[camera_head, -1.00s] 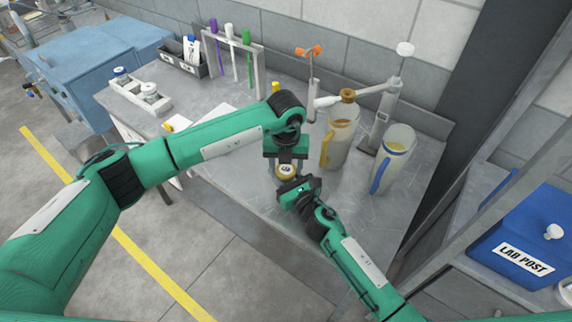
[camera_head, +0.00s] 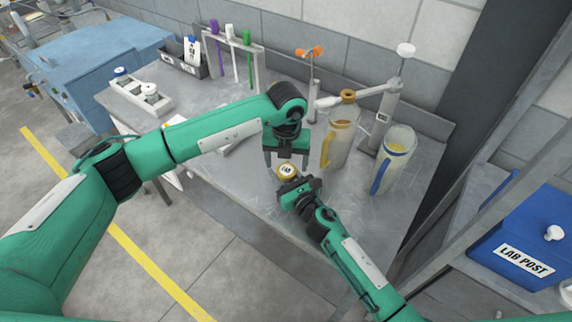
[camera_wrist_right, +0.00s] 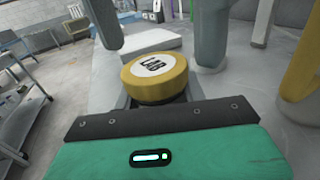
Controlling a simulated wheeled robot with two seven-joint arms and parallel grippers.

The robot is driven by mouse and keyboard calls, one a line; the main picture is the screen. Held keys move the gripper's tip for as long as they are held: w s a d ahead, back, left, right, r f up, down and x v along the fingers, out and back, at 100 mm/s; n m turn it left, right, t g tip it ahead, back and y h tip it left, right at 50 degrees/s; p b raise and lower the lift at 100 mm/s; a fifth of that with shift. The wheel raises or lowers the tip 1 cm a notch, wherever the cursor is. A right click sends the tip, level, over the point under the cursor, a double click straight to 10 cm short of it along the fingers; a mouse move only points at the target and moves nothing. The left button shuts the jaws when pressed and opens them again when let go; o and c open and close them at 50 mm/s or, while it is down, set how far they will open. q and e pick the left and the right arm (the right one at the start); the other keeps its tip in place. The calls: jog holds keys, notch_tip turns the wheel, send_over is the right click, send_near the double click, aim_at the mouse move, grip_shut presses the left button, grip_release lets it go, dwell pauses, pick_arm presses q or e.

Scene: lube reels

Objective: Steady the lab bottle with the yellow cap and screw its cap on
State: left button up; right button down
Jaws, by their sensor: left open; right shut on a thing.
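The yellow cap with a white LAB label shows in the head view (camera_head: 286,171) and fills the middle of the right wrist view (camera_wrist_right: 156,80). It looks level; the bottle under it is almost wholly hidden, so I cannot tell how tightly the cap sits. My right gripper (camera_head: 288,188) is shut on the lab bottle, just below the cap. My left gripper (camera_head: 286,162) is open and empty above the cap, its fingers spread and pointing down. Its two fingers also show beyond the cap, to either side, in the right wrist view (camera_wrist_right: 158,32).
Right of the grippers stand an orange-handled jug (camera_head: 342,130) and a blue-handled jug (camera_head: 393,160), with a grey stand (camera_head: 387,110) behind. A tube rack (camera_head: 258,68) and a white bottle tray (camera_head: 138,92) are at the back left.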

pick_arm(q)
notch_tip(320, 180, up, 2)
jog(key=shift+r, duration=0.1)
jog(key=shift+o, duration=0.3)
jog(key=o, duration=0.5)
jog(key=shift+c, duration=0.2)
notch_tip(320, 180, up, 12)
